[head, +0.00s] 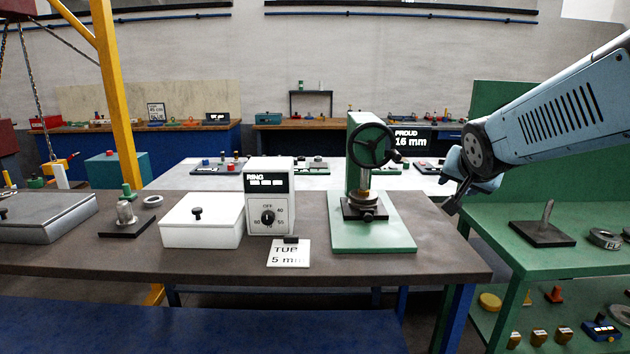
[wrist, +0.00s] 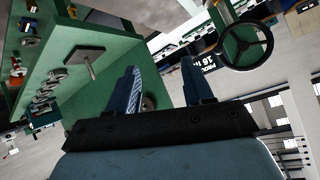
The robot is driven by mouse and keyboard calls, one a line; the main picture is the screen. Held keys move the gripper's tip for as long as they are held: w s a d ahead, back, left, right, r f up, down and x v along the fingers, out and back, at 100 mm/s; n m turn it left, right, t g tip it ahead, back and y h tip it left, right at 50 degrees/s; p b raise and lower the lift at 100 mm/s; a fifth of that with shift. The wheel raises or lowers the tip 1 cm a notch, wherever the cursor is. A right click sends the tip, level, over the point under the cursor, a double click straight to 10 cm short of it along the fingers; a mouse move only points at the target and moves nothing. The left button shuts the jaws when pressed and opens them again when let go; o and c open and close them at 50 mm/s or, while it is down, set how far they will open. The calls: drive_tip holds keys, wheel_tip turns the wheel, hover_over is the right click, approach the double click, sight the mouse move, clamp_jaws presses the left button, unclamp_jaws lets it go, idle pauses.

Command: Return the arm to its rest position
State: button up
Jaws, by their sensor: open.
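My arm, light blue, reaches in from the right in the head view. My gripper (head: 452,195) hangs in the air past the right end of the brown bench (head: 430,250), to the right of the green hand press (head: 368,150). In the wrist view the two dark fingers of my gripper (wrist: 162,85) stand apart with nothing between them. The press's black handwheel shows at the upper right of the wrist view (wrist: 246,45). My gripper touches nothing that I can see.
A green shelf unit (head: 510,262) stands at the right, with a spindle on a dark base (head: 543,233) and rings on top. On the bench are a white lidded box (head: 202,222), a dial controller (head: 269,205) and a label card (head: 289,254). A yellow post (head: 114,95) stands left.

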drive_tip(key=s+a+f+n+g+y, duration=0.1)
drive_tip(key=s+a+n+g, duration=0.1)
drive_tip(key=s, duration=0.7)
drive_tip(key=s+a+f+n+g+y, duration=0.1)
drive_tip(key=s+a+f+n+g, duration=0.1)
drive_tip(key=s, duration=0.6)
drive_tip(key=shift+s+a+n+g, duration=0.35)
drive_tip(key=shift+a+n+g, duration=0.15)
drive_tip(key=shift+a+n, duration=0.55)
drive_tip(key=shift+w+d, duration=0.1)
drive_tip(key=shift+d, duration=0.05)
drive_tip(key=t, duration=1.7)
approach(394, 149)
drive_tip(key=x, duration=0.8)
drive_tip(key=shift+w+r, duration=0.1)
drive_tip(key=shift+r, duration=0.05)
drive_tip(key=shift+c, duration=0.2)
clamp_jaws()
